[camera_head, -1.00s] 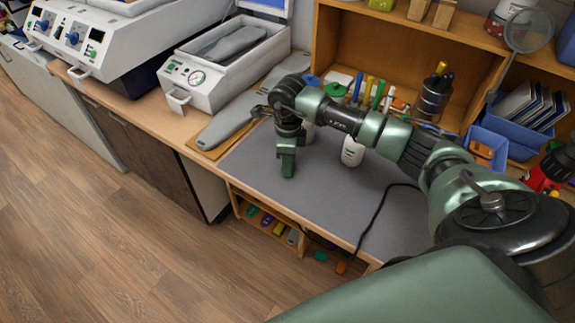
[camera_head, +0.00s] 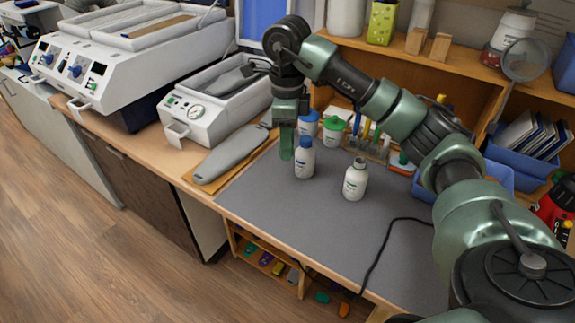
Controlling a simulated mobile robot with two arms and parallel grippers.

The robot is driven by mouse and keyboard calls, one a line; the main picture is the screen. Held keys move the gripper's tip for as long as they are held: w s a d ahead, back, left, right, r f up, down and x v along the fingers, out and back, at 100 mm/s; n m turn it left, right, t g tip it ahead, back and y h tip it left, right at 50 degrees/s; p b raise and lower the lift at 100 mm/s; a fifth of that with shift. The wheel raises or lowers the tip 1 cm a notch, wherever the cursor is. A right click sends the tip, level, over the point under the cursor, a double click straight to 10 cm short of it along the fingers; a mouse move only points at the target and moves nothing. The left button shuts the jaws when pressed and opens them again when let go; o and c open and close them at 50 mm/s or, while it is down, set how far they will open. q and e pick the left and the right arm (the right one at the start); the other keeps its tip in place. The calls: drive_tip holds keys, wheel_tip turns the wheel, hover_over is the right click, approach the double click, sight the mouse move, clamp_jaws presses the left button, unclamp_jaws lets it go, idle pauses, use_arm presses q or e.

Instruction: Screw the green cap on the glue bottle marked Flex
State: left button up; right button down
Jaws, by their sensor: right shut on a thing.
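My right gripper (camera_head: 287,142) points down above the back left of the grey mat (camera_head: 290,220), just left of a white bottle with a blue cap (camera_head: 304,160). It is shut; what it holds looks like the green cap, but it blends with the green fingers. A white bottle with an open, capless neck (camera_head: 355,180) stands upright on the mat, to the right of the gripper and apart from it. The labels are too small to read, so I cannot tell which bottle says Flex. My left gripper is not in view.
Behind stand another blue-capped bottle (camera_head: 309,122), a green-lidded container (camera_head: 333,128) and a rack of pens (camera_head: 368,145). A grey insole form (camera_head: 228,155) lies left of the mat. A black cable (camera_head: 383,250) crosses the right side. The mat's front is clear.

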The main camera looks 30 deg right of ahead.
drive_tip(key=shift+r, duration=0.85)
drive_tip(key=shift+s+a+f+n, duration=0.15)
drive_tip(key=shift+a+f+n, duration=0.05)
drive_tip(key=shift+n, duration=0.1)
drive_tip(key=s+a+f+n, duration=0.4)
drive_tip(key=s+a+n, duration=0.2)
drive_tip(key=n, duration=0.6)
drive_tip(key=s+a+f+n, duration=0.4)
drive_tip(key=s+a+n, duration=0.3)
drive_tip(key=n, duration=0.6)
drive_tip(key=shift+s+f, duration=0.3)
drive_tip(key=shift+s, duration=0.55)
